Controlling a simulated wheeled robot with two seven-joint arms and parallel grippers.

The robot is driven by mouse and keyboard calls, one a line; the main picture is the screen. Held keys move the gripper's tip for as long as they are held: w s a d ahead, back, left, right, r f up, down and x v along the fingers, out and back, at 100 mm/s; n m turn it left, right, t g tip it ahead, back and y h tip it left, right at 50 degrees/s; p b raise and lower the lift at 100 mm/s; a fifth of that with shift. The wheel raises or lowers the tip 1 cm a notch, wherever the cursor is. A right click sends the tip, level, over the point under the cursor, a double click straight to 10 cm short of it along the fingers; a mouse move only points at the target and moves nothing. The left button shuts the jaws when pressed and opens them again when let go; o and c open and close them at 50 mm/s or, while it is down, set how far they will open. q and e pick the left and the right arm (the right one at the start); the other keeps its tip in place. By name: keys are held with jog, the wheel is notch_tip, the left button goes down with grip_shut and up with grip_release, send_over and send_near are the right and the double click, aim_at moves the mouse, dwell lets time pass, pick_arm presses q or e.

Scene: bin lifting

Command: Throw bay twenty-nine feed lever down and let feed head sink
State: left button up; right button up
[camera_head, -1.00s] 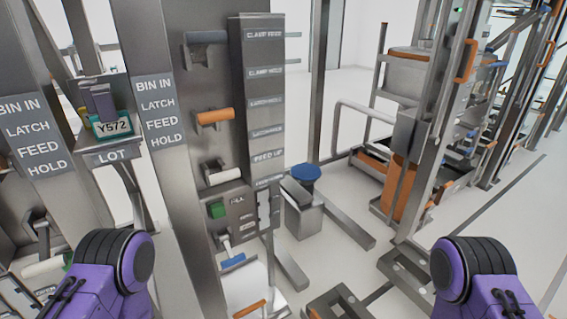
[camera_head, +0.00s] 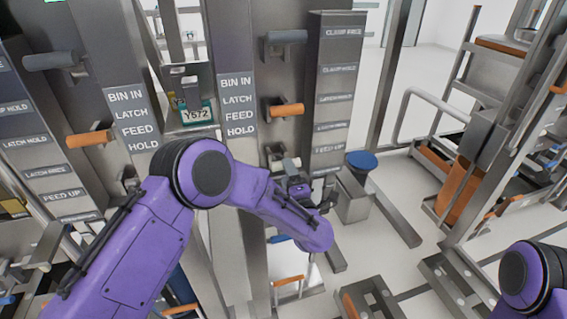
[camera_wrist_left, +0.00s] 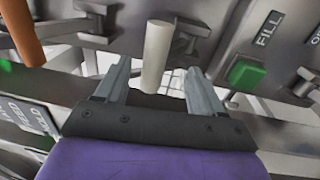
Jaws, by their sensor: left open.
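The white lever handle (camera_wrist_left: 157,55) stands out from a grey bracket in the left wrist view. My left gripper (camera_wrist_left: 159,70) is open with one finger on each side of the handle; a gap shows on both sides. I cannot make out a feed head or a bay number. My right gripper is out of view.
An orange handle (camera_head: 287,109) and a grey handle (camera_head: 286,38) sit above on the same column. A green button (camera_wrist_left: 245,72) by a FILL label is close to the right finger. A blue round-topped stand (camera_head: 361,160) is right of the column.

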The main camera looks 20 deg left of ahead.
pick_arm(q)
jog(key=shift+x, duration=1.85)
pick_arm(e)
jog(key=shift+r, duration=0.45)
